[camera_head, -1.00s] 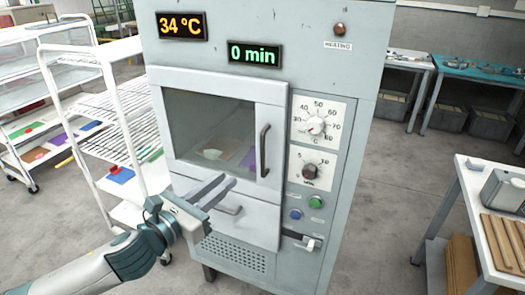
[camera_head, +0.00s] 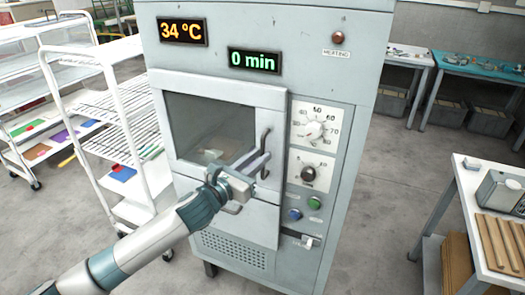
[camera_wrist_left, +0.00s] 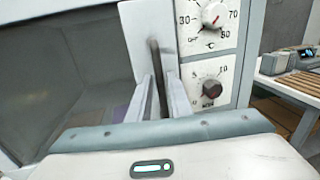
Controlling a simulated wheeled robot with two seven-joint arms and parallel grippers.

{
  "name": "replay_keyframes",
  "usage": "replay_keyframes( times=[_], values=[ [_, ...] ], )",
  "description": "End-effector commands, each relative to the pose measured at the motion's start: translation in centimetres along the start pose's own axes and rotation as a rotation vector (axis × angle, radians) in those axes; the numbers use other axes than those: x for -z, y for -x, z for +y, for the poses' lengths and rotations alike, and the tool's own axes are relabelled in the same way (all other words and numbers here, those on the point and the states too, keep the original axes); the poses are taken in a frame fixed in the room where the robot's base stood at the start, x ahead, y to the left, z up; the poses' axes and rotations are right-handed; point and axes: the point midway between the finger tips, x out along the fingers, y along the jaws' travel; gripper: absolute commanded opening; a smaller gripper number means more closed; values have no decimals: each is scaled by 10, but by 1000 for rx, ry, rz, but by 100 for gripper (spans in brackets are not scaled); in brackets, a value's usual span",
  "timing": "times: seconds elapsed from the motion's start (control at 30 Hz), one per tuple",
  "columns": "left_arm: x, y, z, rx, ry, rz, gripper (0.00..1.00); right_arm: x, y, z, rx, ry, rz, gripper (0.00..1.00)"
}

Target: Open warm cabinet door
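The warm cabinet (camera_head: 260,100) is a grey unit; its windowed door (camera_head: 225,93) looks shut. The dark vertical door handle (camera_head: 264,147) is on the door's right side. My left gripper (camera_head: 257,162) is in front of the handle's lower part. In the left wrist view, the two fingers (camera_wrist_left: 160,98) are apart, with the handle (camera_wrist_left: 157,75) showing between them. I cannot tell whether they touch it. The fingers hide part of the door edge in the head view. My right gripper is in neither view.
The control dials (camera_head: 314,131) and the green button (camera_head: 314,203) are just right of the door. A lower drawer (camera_head: 250,222) is below it. A white wire rack (camera_head: 120,125) stands close on the left. A table (camera_head: 480,225) is at the right, with clear floor between.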

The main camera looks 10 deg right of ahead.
Motion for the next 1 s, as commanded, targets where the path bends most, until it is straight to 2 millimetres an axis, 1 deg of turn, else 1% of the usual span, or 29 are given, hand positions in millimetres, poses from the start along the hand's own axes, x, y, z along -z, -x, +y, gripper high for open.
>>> replay_keyframes(
  times=[0.03, 0.1, 0.23, 0.4, 0.6, 0.67, 0.7, 1.0],
  values=[
    [-2, -6, 0, 0, 1, 0, 18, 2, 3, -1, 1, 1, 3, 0],
    [-1, -13, 0, 0, 2, 0, 18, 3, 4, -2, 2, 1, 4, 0],
    [0, -21, 0, 0, 1, 0, 18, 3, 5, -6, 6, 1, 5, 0],
    [0, -24, 0, 0, 1, 0, 18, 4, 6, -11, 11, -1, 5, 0],
    [0, -23, 0, 0, 0, 0, 18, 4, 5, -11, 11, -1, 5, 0],
    [0, -23, 0, 0, 0, 0, 4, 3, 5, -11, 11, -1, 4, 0],
    [0, -23, 0, 0, 0, 0, 0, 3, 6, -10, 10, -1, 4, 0],
    [0, -21, 0, 5, 0, 0, 0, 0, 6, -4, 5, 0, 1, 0]
  ],
)
